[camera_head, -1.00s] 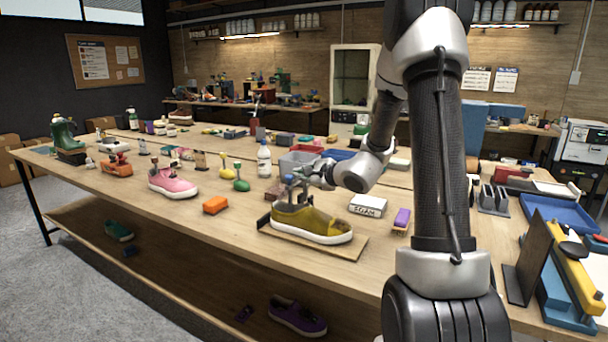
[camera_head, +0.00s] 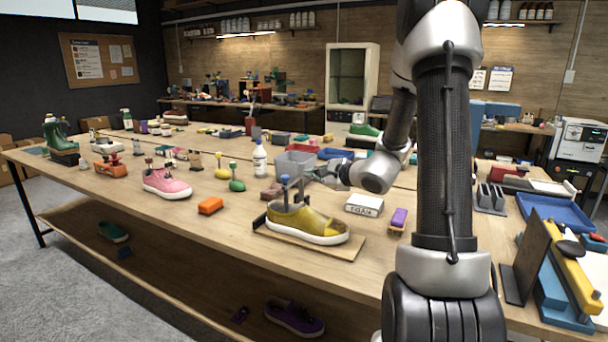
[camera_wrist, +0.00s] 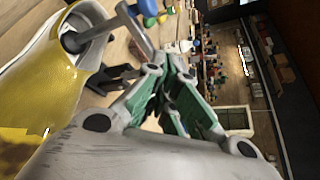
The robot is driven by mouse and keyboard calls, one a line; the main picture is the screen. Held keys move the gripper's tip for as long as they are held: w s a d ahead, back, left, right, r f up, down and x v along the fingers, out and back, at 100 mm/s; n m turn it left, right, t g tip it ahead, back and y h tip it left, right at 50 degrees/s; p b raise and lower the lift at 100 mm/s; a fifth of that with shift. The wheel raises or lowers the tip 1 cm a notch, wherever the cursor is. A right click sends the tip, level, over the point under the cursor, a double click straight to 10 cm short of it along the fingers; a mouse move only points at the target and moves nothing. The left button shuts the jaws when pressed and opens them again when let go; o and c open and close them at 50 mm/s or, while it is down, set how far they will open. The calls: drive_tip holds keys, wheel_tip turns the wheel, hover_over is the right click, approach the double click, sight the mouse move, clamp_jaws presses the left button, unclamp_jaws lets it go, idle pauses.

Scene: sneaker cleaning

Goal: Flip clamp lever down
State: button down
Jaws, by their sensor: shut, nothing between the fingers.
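The yellow sneaker (camera_head: 318,224) sits on a wooden board (camera_head: 352,252) near the front of the bench. A grey-blue clamp (camera_head: 285,190) stands upright at the shoe's opening. In the wrist view the clamp's grey bar (camera_wrist: 138,32) and round pad (camera_wrist: 74,42) show over the yellow sneaker (camera_wrist: 52,75). I cannot tell the exact angle of the clamp lever. My gripper (camera_head: 314,173) is behind and right of the clamp, apart from the shoe. In the wrist view my gripper's green-padded fingers (camera_wrist: 178,52) are shut and empty, close beside the grey bar.
A white box (camera_head: 364,205) and a purple brush (camera_head: 399,218) lie right of the sneaker. A grey bin (camera_head: 293,164) and a white bottle (camera_head: 259,158) stand behind it. An orange block (camera_head: 210,206) and a pink sneaker (camera_head: 167,183) are to the left.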

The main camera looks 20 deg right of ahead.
drive_tip(key=shift+s+d+f, duration=0.1)
drive_tip(key=shift+s+d, duration=0.1)
drive_tip(key=shift+s, duration=0.65)
drive_tip(key=shift+s+d+f, duration=0.1)
drive_tip(key=shift+s+d, duration=0.05)
drive_tip(key=shift+s, duration=0.75)
drive_tip(key=shift+s+d+f, duration=0.1)
drive_tip(key=shift+s+d, duration=0.1)
drive_tip(key=shift+s, duration=0.65)
drive_tip(key=s+a+f+n+g+y, duration=0.2)
drive_tip(key=s+a+n+g, duration=0.25)
drive_tip(key=s, duration=0.55)
drive_tip(key=s+a+f+n+g+y, duration=0.25)
drive_tip(key=s+n+g, duration=0.25)
drive_tip(key=s, duration=0.4)
drive_tip(key=s+d+r+n+g+h, duration=0.2)
drive_tip(key=s+r+n+h, duration=0.1)
drive_tip(key=s+n, duration=0.15)
drive_tip(key=s+d+r+n+g+h, duration=0.1)
drive_tip(key=s+d+r+n+h, duration=0.15)
drive_tip(key=s, duration=0.25)
wheel_tip(320, 180, up, 8)
drive_tip(key=s+a+n+t+h, duration=0.1)
drive_tip(key=n+t+h, duration=0.2)
drive_tip(key=n, duration=0.2)
drive_tip(key=shift+a, duration=0.35)
